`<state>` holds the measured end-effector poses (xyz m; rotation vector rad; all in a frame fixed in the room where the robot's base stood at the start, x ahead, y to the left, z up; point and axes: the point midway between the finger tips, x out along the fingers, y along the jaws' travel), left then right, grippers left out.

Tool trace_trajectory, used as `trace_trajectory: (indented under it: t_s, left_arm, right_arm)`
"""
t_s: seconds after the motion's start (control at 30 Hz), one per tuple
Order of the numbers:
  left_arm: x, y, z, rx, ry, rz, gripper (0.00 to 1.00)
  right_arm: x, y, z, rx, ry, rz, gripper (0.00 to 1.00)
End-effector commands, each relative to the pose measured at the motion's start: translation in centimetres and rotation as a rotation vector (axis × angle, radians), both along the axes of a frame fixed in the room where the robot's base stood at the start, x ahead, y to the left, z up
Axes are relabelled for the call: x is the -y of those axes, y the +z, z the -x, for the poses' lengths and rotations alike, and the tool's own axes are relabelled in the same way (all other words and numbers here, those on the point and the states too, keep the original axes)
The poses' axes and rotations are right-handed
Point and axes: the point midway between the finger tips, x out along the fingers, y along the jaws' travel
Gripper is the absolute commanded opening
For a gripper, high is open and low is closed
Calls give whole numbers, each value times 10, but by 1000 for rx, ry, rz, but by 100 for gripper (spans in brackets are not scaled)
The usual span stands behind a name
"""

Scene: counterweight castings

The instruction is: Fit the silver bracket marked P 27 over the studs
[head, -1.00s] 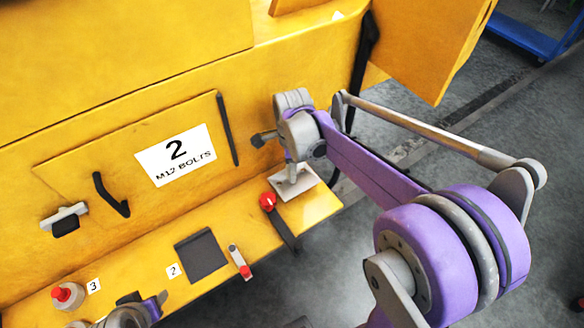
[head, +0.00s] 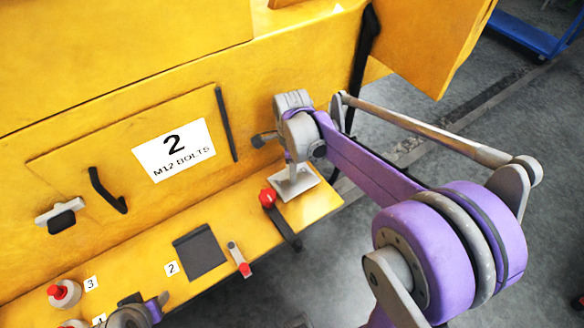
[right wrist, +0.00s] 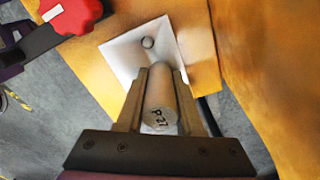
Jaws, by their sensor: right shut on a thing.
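The silver bracket (head: 297,190) has a flat square plate and a round post. In the right wrist view the post's end reads P-27 (right wrist: 160,115), and the plate (right wrist: 122,52) shows one round hole or stud near its far edge. My right gripper (head: 294,160) is shut on the post, with its fingers on both sides of it in the right wrist view (right wrist: 160,98). The plate is at the right end of the yellow ledge; whether it touches cannot be told. No studs can be made out clearly. Part of my left arm's end (head: 135,314) shows at the bottom left; its fingers are unclear.
A red-knobbed dark lever (head: 268,198) stands close left of the plate. A dark pad (head: 200,253), a small red-tipped item (head: 238,258) and red-capped bottles (head: 64,294) lie along the ledge (head: 130,275). The yellow wall (head: 90,130) rises behind.

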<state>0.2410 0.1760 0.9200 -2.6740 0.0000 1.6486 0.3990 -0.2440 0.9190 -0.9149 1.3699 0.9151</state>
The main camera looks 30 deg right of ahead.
Motion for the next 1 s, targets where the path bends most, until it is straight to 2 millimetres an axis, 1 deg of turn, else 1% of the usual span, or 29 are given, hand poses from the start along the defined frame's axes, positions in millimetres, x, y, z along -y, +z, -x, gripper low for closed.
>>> trace_trajectory:
  t_s: [1.0]
  left_arm:
    - [0,-14,4,-7,0,0,50]
  right_arm:
    - [0,-18,0,0,0,0,0]
